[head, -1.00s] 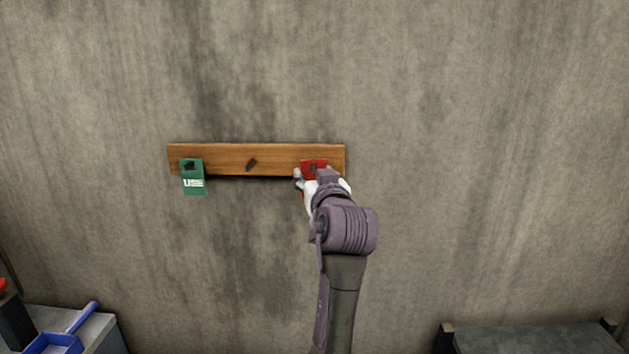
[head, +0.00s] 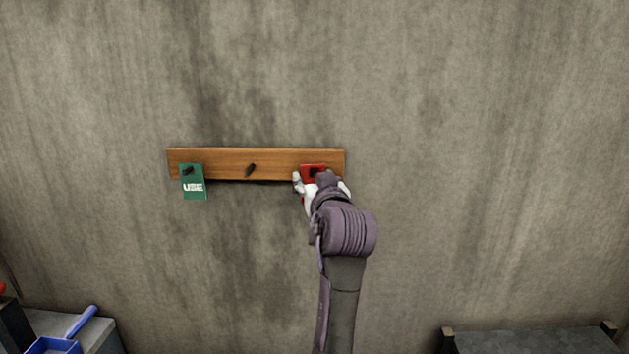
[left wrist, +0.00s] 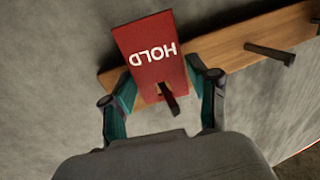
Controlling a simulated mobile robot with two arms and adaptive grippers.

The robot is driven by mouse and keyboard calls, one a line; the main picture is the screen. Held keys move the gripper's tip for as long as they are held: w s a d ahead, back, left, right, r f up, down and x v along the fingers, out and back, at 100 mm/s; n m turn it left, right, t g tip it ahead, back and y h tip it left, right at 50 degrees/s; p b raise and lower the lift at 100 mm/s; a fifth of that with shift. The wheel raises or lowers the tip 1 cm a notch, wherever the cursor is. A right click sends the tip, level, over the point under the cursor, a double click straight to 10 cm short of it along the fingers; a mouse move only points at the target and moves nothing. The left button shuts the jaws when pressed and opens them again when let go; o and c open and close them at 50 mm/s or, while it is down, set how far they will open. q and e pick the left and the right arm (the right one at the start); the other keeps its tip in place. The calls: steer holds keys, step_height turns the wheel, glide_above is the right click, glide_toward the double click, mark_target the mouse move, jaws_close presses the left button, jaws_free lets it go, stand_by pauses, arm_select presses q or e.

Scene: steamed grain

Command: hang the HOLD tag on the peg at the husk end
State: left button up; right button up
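The red HOLD tag (head: 308,169) is at the right end of the wooden peg rail (head: 220,164) in the head view. In the left wrist view the HOLD tag (left wrist: 147,50) is upside down, and a dark peg (left wrist: 170,101) shows at its hole and seems to pass through it. My left gripper (head: 322,186) is at the tag from below and in front. In the left wrist view its teal fingers (left wrist: 162,78) touch the tag's two side edges. The arm hides the tag's lower part in the head view. My right gripper is out of view.
A green USE tag (head: 193,187) hangs on the left peg. The middle peg (head: 250,169) is bare. A blue scoop (head: 60,345) lies on a grey block at lower left, and a dark grey surface (head: 530,341) is at lower right. The wall around the rail is clear.

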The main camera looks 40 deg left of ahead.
arm_select(q)
steer(key=shift+o, duration=1.3)
steer(key=v, duration=0.7)
steer(key=shift+s+d, duration=0.15)
steer(key=shift+d, duration=0.1)
